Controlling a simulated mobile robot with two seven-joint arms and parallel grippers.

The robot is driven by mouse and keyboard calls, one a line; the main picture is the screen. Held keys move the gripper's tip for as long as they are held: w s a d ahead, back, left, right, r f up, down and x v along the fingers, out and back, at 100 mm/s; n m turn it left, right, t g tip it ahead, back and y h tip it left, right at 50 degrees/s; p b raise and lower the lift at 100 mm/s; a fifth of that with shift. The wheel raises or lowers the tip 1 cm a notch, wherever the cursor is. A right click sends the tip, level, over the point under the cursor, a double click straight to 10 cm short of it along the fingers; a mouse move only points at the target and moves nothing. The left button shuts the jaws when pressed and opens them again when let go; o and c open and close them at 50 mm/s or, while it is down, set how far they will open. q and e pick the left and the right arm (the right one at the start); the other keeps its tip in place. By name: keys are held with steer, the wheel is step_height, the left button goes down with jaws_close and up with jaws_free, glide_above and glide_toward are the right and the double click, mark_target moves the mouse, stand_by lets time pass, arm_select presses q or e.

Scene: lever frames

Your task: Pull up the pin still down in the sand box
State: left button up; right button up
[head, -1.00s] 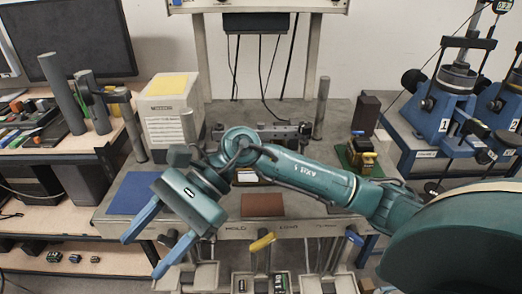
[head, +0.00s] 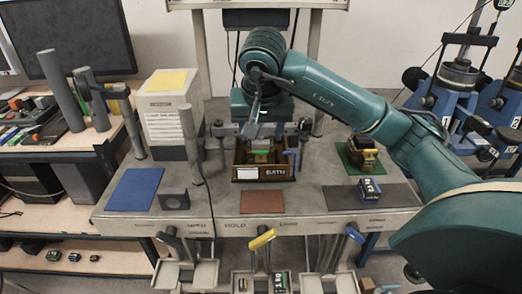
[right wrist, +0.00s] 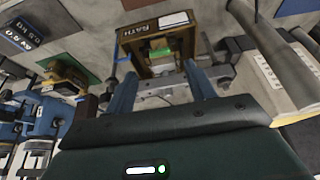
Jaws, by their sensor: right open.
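My right gripper (head: 254,131) is over the back middle of the table, above a brown open box (head: 264,179) with a label that seems to read BATH. In the right wrist view the gripper (right wrist: 160,72) is open and empty. The same box (right wrist: 132,50) lies just beyond its fingertips, with a green piece (right wrist: 161,46) inside. A blue handle (head: 291,155) stands at the box's right side. No label reading sand is legible, and I cannot make out a pin in the box. My left gripper is out of view.
Levers with a yellow handle (head: 263,239) and a blue handle (head: 353,234) stand above trays at the front. A tall grey post (head: 190,140) stands left of the box. A small dark block (head: 371,189) lies to the right. A reddish mat (head: 262,202) is clear.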

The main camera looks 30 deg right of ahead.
mark_target(261, 151)
steer(key=x, duration=0.7)
steer(key=shift+p, duration=0.3)
steer(key=shift+c, duration=0.5)
jaws_close()
